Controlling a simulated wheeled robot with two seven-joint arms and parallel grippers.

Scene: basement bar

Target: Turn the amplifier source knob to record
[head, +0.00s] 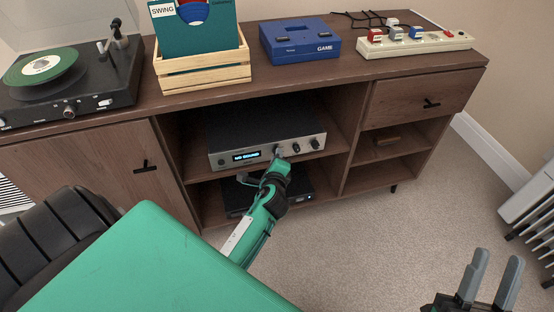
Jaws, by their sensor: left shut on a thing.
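The amplifier (258,122) sits on the cabinet's middle open shelf, with a silver front panel. Its lit display (247,156) appears to read "NO SOUND". Two dark knobs (296,149) show at the right of the panel. My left gripper (279,153) is at the panel just right of the display, shut on a knob there that its fingers mostly hide. No knob labels are legible, so the knob's pointed position cannot be told. My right gripper (496,255) is at the bottom right, open and empty, away from the cabinet.
A black device (236,197) lies on the shelf below, partly behind my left arm. On the cabinet top (340,75) stand a turntable (100,85), a record crate (203,72), a blue game console (299,38) and a power strip (415,43). Carpet (370,240) is clear; a radiator (530,205) stands right.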

